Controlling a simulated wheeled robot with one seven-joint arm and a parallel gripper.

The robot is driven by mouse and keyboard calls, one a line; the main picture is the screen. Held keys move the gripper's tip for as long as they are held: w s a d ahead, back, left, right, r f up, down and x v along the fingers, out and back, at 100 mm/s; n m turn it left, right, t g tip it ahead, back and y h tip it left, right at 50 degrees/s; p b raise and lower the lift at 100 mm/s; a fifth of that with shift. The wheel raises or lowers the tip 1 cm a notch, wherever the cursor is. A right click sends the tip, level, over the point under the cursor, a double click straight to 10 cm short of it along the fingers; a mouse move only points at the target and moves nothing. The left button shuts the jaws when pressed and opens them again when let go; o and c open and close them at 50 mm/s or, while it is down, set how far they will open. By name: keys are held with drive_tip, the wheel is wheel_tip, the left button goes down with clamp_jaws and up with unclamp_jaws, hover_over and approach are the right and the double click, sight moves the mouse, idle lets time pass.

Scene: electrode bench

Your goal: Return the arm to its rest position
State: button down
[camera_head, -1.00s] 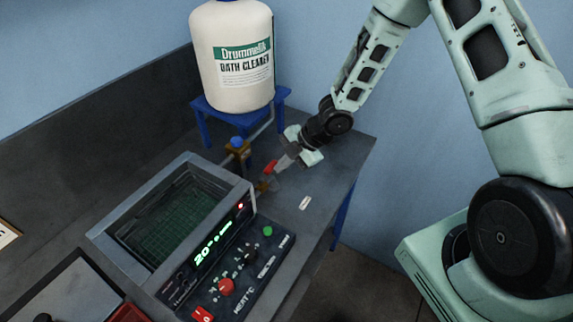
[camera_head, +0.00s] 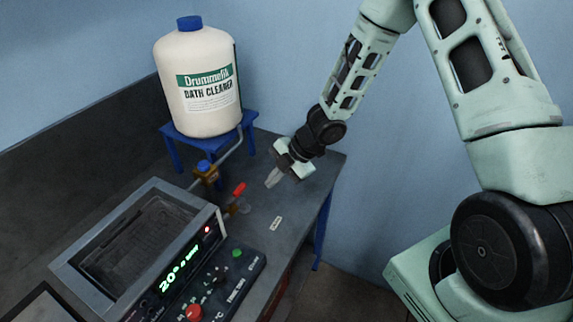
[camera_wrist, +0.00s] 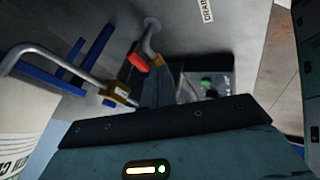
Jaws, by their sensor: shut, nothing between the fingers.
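My gripper (camera_head: 272,179) is shut and empty. In the head view it hangs above the grey bench, to the right of the red valve lever (camera_head: 239,189) and apart from it. My arm reaches in from the upper right, bent at the elbow.
The bath (camera_head: 72,262) with its lit display stands left of my gripper. A bath cleaner drum (camera_head: 203,112) sits on a blue stand (camera_head: 172,152) behind. A brass valve (camera_head: 205,170) joins its pipe. Blue wall and open floor lie to the right.

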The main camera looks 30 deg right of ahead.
drive_tip(key=w+v, duration=0.1)
drive_tip(key=v, duration=0.4)
drive_tip(key=s+a+r+m+t+h+b, duration=0.2)
drive_tip(key=s+a+r+m+h+b, duration=0.3)
drive_tip(key=m, duration=0.3)
drive_tip(key=s+a+m+g+b, duration=0.2)
drive_tip(key=s+a+m+b, duration=0.1)
drive_tip(key=s, duration=0.8)
drive_tip(key=s+a+m+g+h+b, duration=0.1)
drive_tip(key=s+a+m+g+b, duration=0.1)
drive_tip(key=s, duration=0.9)
drive_tip(key=shift+s+a+m+g+b, duration=0.3)
drive_tip(key=shift+a+m+b, duration=0.1)
drive_tip(key=shift+m+b, duration=0.45)
